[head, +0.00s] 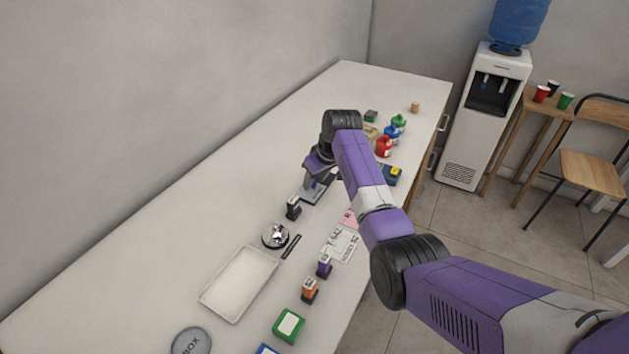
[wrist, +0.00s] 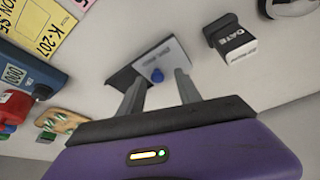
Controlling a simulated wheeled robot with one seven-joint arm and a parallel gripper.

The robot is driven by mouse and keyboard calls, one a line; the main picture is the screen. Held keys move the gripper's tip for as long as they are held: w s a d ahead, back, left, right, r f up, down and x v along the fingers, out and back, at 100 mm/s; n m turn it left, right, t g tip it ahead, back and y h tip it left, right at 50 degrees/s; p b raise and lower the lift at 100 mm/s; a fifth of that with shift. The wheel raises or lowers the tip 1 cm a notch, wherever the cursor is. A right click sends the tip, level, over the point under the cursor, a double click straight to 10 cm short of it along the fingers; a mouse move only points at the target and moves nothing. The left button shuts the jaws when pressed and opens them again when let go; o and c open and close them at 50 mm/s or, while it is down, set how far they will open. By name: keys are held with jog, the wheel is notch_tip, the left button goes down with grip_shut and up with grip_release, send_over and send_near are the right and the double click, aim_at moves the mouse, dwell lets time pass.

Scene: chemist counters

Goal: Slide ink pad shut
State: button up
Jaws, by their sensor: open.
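What looks like the ink pad (wrist: 171,55) lies flat on the counter in the wrist view.
A black DATE stamp (wrist: 235,38) stands close by on the right in the wrist view. A blue numbered device (wrist: 30,72) and a red bottle (wrist: 14,106) are on the left. A white tray (head: 207,301) lies nearer in the head view. The counter's wall side is clear.

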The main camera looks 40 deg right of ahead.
jog(key=v, duration=0.7)
dwell(0.5)
notch_tip(320, 180, up, 6)
jog(key=m+t+h, duration=0.1)
jog(key=t+h, duration=0.1)
jog(key=t, duration=0.2)
send_over(318, 184)
jog(key=w+m+t+h, duration=0.1)
jog(key=t, duration=0.1)
jog(key=s+a+f+t+h, duration=0.1)
jog(key=s+a+f+t, duration=0.15)
jog(key=s+a, duration=0.55)
jog(key=s+a+f+t+h, duration=0.15)
jog(key=s+a+t, duration=0.25)
jog(key=s+a, duration=0.5)
jog(key=s+a+n+g+y, duration=0.1)
jog(key=s+a, duration=0.5)
jog(key=s, duration=1.1)
jog(key=s+a+n+g+y, duration=0.1)
jog(key=s+a+y, duration=0.3)
jog(key=s, duration=1.4)
jog(key=shift+a+r+y, duration=0.3)
jog(key=shift+a+y, duration=0.05)
jog(key=shift+a, duration=0.75)
